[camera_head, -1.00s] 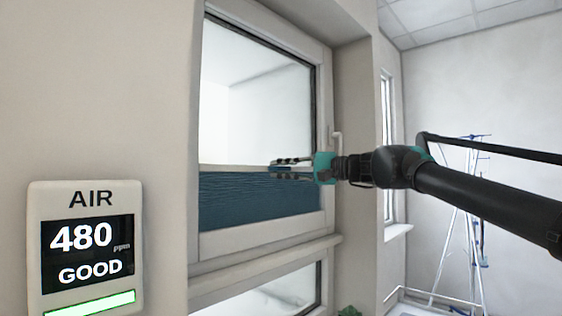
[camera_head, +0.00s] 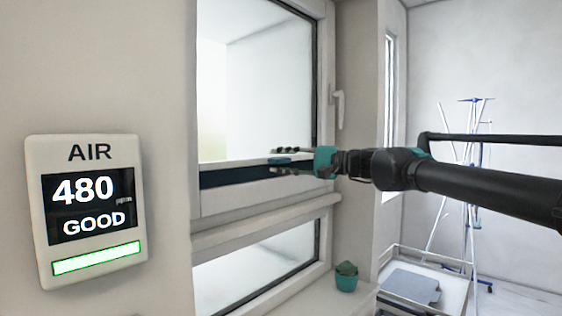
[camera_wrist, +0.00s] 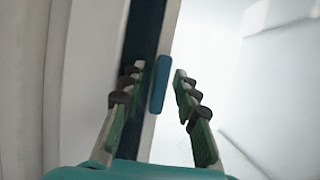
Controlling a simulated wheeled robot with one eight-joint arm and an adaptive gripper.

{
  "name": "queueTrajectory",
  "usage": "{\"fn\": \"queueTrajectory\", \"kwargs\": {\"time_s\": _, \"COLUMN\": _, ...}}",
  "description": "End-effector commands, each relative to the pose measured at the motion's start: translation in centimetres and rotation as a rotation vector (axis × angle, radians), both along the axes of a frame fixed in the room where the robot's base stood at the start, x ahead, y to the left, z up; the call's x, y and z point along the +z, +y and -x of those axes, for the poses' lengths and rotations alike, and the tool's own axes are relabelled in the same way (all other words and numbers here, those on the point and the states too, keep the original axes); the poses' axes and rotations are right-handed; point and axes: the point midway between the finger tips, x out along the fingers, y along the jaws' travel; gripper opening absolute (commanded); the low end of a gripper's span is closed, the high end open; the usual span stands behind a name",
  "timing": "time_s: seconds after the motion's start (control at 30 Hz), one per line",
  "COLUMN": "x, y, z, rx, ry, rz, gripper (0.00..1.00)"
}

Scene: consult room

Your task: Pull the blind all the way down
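The blind (camera_head: 235,177) is a narrow dark blue strip across the bottom of the upper window pane, with a pale rail (camera_head: 212,167) along its top edge. Bright clear glass shows above it. My gripper (camera_head: 275,161) is at the rail, with one finger above and one below a blue tab (camera_head: 279,161). In the wrist view the tab (camera_wrist: 158,84) stands between the two fingers, with a visible gap to each side. The gripper (camera_wrist: 160,82) looks open. The blind's dark strip (camera_wrist: 144,38) also shows there, beside the left finger.
The window frame's bottom bar (camera_head: 250,194) is just below the blind. A window handle (camera_head: 338,108) is right of the pane, close to my arm. An air monitor (camera_head: 92,210) hangs on the left wall.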

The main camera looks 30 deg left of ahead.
Motion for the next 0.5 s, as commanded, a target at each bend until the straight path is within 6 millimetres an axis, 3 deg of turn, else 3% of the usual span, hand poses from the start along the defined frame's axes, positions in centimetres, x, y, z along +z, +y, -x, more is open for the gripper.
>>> {"fn": "queueTrajectory", "kwargs": {"time_s": 0.3, "x": 0.0, "y": -0.2, "z": 0.0, "rx": 0.000, "ry": 0.000, "rz": 0.000, "gripper": 0.33}}
{"fn": "queueTrajectory", "kwargs": {"time_s": 0.5, "x": 0.0, "y": -2.6, "z": -0.3, "rx": -0.003, "ry": 0.000, "rz": 0.000, "gripper": 0.33}}
